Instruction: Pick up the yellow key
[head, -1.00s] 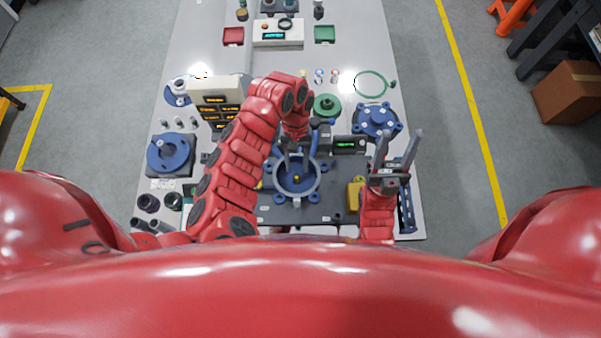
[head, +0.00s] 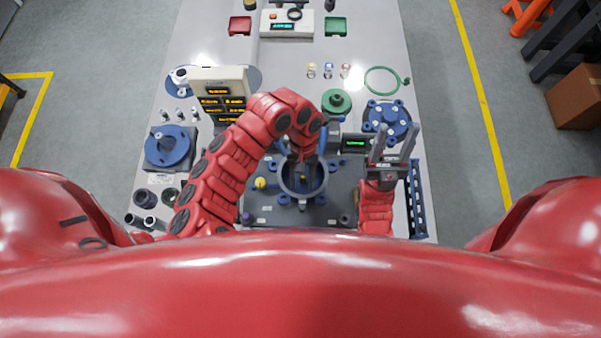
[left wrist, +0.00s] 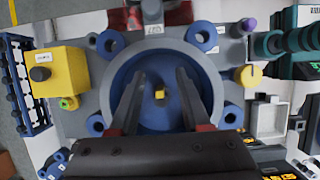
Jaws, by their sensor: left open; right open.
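A small yellow piece (left wrist: 159,94), which I take for the yellow key, is at the centre of a blue-grey ring-shaped housing (left wrist: 176,50) in the left wrist view. In the head view the yellow piece (head: 303,178) shows small inside the ring (head: 291,192). My left gripper (left wrist: 160,82) is open over the housing, its two fingers apart on either side of the key; I cannot tell their height above it. In the head view this gripper (head: 303,162) is partly hidden by its own arm. My right gripper (head: 392,148) is open and empty, right of the housing.
A yellow box (left wrist: 58,72) and a round yellow knob (left wrist: 248,76) flank the housing. A blue flanged part (head: 388,120), a green disc (head: 336,101) and a small display (head: 355,143) stand close behind. A display stack (head: 219,92) stands left of my left arm.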

